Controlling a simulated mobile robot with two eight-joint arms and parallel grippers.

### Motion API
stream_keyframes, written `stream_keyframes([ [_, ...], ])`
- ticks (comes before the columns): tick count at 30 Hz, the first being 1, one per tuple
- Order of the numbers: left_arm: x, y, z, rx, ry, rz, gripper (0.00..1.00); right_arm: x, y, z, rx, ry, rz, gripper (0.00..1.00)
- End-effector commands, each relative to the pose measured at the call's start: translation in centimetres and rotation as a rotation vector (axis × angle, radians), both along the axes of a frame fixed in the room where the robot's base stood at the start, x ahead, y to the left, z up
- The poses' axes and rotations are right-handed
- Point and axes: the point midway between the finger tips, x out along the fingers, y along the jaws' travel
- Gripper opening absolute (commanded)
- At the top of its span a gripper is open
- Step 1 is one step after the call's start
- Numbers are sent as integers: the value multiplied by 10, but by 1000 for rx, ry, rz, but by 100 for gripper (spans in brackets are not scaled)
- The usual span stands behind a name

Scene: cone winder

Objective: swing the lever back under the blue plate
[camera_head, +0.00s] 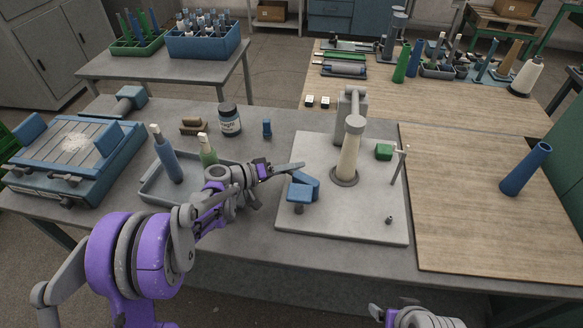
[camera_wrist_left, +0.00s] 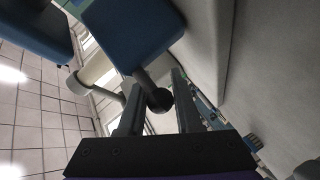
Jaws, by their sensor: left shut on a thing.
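The cone winder's pale base plate (camera_head: 340,222) lies on the grey table, with an upright pale cone (camera_head: 349,155) on it. The blue plate (camera_head: 300,192) is at its left side, beside another blue part (camera_head: 309,179). My left gripper (camera_head: 296,168) reaches in from the left, just behind the blue parts. In the left wrist view, the gripper (camera_wrist_left: 157,86) is shut on the lever's dark round knob (camera_wrist_left: 159,99). The lever's grey rod (camera_wrist_left: 145,79) runs up to the blue plate's edge (camera_wrist_left: 130,32). In the head view the knob is hidden. My right gripper (camera_head: 386,314) is partly cut off at the bottom edge.
A grey tray (camera_head: 150,196) with a blue and a green cone lies under my left arm. A dark jar (camera_head: 229,120) and a small blue block (camera_head: 267,128) stand behind it. The wooden board (camera_head: 470,220) is mostly clear.

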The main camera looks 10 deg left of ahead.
Motion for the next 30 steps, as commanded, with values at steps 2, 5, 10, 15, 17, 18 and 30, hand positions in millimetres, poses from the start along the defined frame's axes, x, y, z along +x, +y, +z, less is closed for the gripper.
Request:
stream_keyframes([
  [2,0,0,-1,4,-1,0,0,0,0,0,0,0,0,86],
  [5,0,0,-1,3,0,1,38,0,0,0,0,0,0,86],
  [10,0,0,-1,2,0,2,62,0,0,0,0,0,0,86],
  [15,0,0,0,1,0,2,62,0,0,0,0,0,0,86],
  [17,0,0,0,1,0,2,62,0,0,0,0,0,0,86],
  [18,-1,1,0,1,0,3,62,0,0,0,0,0,0,86],
  [30,-37,54,14,1,0,8,62,0,0,1,0,0,0,86],
])
